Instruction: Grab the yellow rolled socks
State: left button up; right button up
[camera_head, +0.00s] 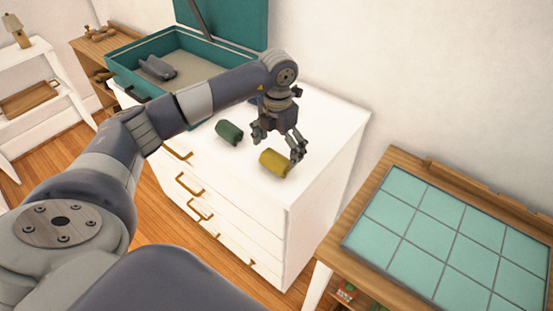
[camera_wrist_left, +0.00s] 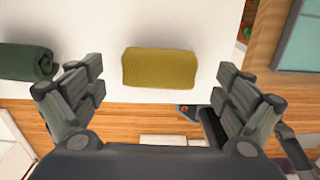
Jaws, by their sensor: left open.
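The yellow rolled socks (camera_head: 275,164) lie on top of the white dresser (camera_head: 325,122), near its front right part. They also show in the left wrist view (camera_wrist_left: 159,68), ahead of and between the two fingers. My left gripper (camera_head: 277,147) is open and empty, just above and beside the yellow socks. In the left wrist view the open fingers (camera_wrist_left: 160,92) stand to either side, apart from the socks.
Green rolled socks (camera_head: 229,132) lie left of the yellow ones on the dresser. An open teal suitcase (camera_head: 122,56) with a grey item (camera_head: 157,69) inside stands at the back left. A wooden table with teal tiles (camera_head: 440,225) stands to the right.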

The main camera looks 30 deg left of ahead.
aim_at(278, 154)
pick_arm(q)
notch_tip(278, 154, down, 4)
jog(key=shift+f+p, duration=0.1)
jog(key=shift+p, duration=0.55)
jog(key=c, duration=1.1)
jog(key=shift+r, duration=0.2)
